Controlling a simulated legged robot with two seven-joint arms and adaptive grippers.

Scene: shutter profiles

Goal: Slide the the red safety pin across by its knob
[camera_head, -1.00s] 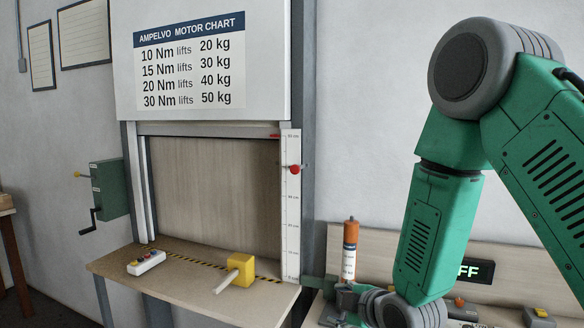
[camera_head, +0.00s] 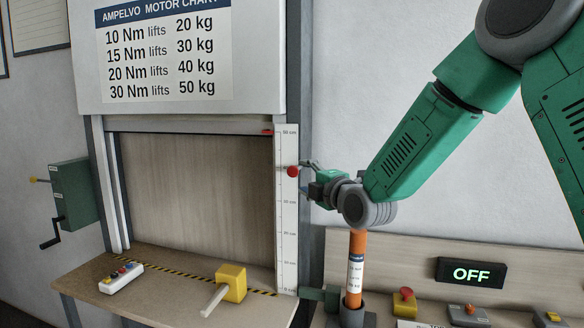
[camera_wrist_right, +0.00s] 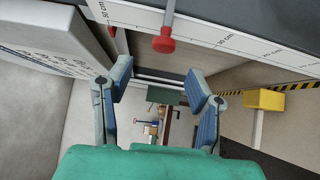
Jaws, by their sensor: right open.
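The red safety pin's round knob (camera_head: 292,171) sticks out from the white centimetre scale (camera_head: 286,225) on the right post of the shutter frame. In the right wrist view the red knob (camera_wrist_right: 163,43) sits on a grey rod, beyond the fingertips and near the top middle. My right gripper (camera_head: 309,177) is just right of the knob, at about its height. Its two blue-grey fingers are spread wide with nothing between them, as the right wrist view (camera_wrist_right: 160,83) shows. The knob looks apart from both fingers. My left gripper is not in view.
A wooden ledge (camera_head: 150,290) carries a button box (camera_head: 121,278) and a yellow block with a handle (camera_head: 232,283). An orange cylinder (camera_head: 357,245) stands below my right wrist. A green crank box (camera_head: 75,192) hangs at left. An OFF display (camera_head: 471,273) stands at right.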

